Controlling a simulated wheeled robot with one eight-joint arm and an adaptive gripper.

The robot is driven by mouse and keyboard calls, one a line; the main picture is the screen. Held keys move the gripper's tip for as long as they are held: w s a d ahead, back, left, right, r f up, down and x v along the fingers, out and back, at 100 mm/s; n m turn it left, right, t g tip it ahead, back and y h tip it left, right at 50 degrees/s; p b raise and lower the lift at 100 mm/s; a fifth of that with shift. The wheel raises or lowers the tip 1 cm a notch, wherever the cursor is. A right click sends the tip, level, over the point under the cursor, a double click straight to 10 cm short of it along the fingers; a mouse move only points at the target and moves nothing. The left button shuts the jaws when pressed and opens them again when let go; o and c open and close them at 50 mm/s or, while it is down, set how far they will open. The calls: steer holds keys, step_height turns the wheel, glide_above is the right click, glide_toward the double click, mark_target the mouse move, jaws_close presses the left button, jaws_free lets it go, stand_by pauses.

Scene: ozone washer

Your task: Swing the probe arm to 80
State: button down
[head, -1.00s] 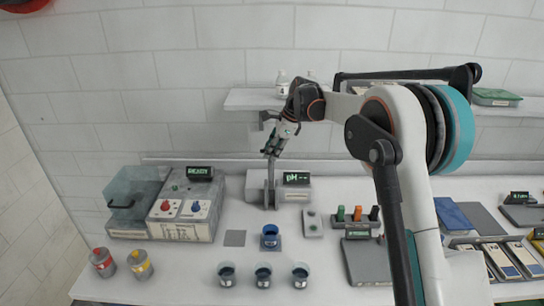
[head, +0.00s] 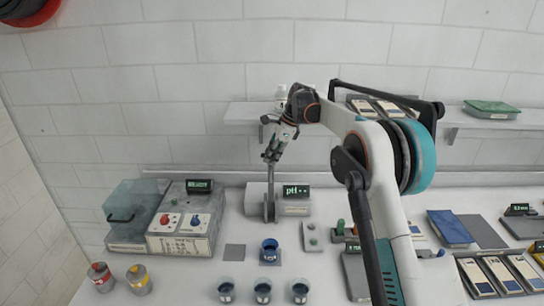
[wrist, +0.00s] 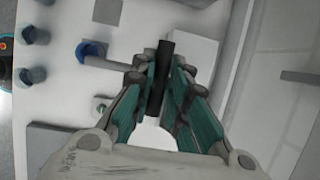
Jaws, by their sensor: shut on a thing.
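The pH meter (head: 297,207) is a grey box with a lit green display, at the back of the bench in the head view. The probe arm's upright grey post (head: 269,207) stands at its front. My gripper (head: 268,158) is above the post, pointing down. In the wrist view my gripper (wrist: 163,85) is closed around a dark upright bar of the probe arm (wrist: 164,62). A pale rod beside it reaches toward a blue cup (wrist: 91,52). The blue cup (head: 269,246) stands in front of the post in the head view. Any angle marking is too small to read.
Several dark-filled cups (head: 263,290) stand along the bench front. A washer with a clear lid and knobs (head: 182,222) is at the left. A wall shelf (head: 243,116) is behind my gripper. A grey square pad (head: 235,252) lies left of the blue cup.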

steer(key=c, duration=1.6)
jaws_free()
steer(key=shift+w, duration=0.15)
steer(key=shift+r, duration=0.1)
steer(key=v, duration=1.1)
steer(key=shift+d+r, duration=0.25)
steer(key=shift+r, duration=0.1)
